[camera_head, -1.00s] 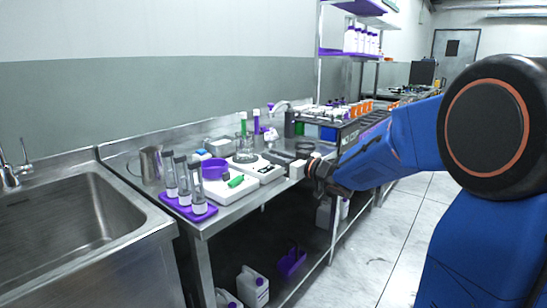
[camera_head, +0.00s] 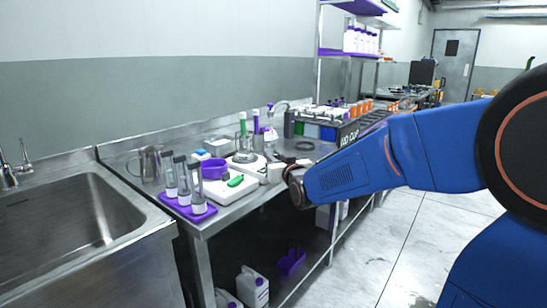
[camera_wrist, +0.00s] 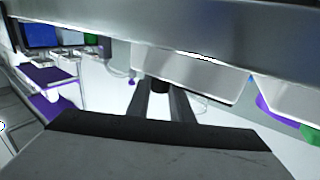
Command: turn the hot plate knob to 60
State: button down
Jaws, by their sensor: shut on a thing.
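The hot plate (camera_head: 249,167) is a white box on the steel bench in the head view, with a glass beaker (camera_head: 244,154) on top. Its white front face (camera_wrist: 208,78) shows close up in the wrist view. A small dark knob (camera_wrist: 160,85) stands out from this face. My gripper (camera_wrist: 162,102) has its two dark fingers on either side of the knob, shut on it. In the head view my gripper (camera_head: 268,175) is at the front of the hot plate, and my arm comes in from the right. The knob's scale and setting cannot be read.
Left of the hot plate, a white device (camera_head: 222,191) bears a purple bowl (camera_head: 213,169) and a green item (camera_head: 236,181). A purple rack (camera_head: 188,211) holds bottles at the bench's front left. A sink (camera_head: 75,220) lies further left. The floor right of the bench is clear.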

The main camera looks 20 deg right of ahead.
jog(key=shift+m+h, duration=1.6)
jog(key=shift+h, duration=0.9)
jog(key=shift+r+m+g+h, duration=0.1)
jog(key=shift+m+g+h, duration=0.3)
jog(key=shift+m+h, duration=0.45)
jog(key=c, duration=1.6)
grip_release()
jog(key=v, duration=1.7)
jog(key=shift+s+a, duration=0.15)
